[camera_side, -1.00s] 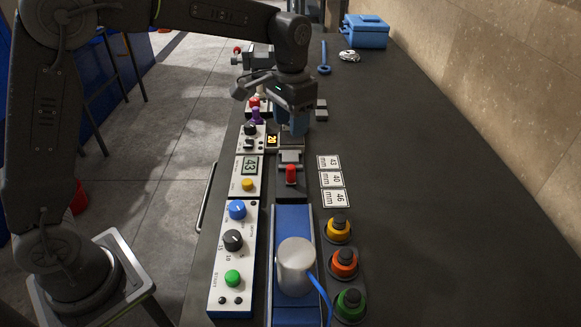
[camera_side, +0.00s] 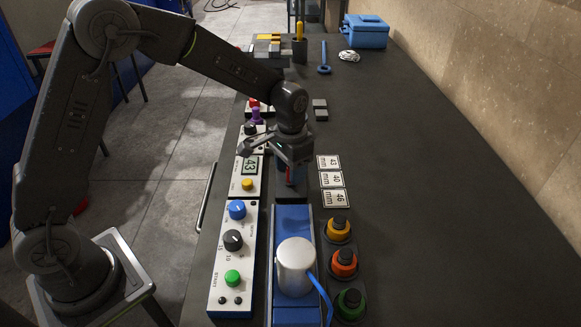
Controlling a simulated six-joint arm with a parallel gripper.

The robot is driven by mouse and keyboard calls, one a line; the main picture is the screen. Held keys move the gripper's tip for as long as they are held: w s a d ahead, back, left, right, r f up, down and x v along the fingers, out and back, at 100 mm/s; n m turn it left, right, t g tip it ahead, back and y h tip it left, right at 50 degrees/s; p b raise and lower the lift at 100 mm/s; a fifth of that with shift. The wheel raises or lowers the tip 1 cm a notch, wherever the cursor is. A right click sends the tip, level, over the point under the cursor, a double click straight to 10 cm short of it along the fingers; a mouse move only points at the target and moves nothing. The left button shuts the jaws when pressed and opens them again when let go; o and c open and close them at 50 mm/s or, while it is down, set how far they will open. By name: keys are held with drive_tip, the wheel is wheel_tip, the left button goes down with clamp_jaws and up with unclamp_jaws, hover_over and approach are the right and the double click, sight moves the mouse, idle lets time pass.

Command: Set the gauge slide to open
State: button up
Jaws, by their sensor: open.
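My gripper points down over this part and is open. Whether its fingers stand around the red part or touch it, I cannot tell. The slide's grey block and its position are hidden behind the gripper.
A white panel holds a blue button (camera_side: 237,209), a black dial (camera_side: 233,240) and a green button (camera_side: 232,278). A silver cylinder (camera_side: 296,267) stands on a blue base. Labels (camera_side: 331,180) and yellow, orange and green knobs (camera_side: 344,262) lie to the right. The table's right side is clear.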

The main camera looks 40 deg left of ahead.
clamp_jaws()
idle(0.3)
drive_tip(key=shift+s+d, duration=1.25)
drive_tip(key=shift+d, duration=0.1)
unclamp_jaws()
wheel_tip(320, 180, up, 14)
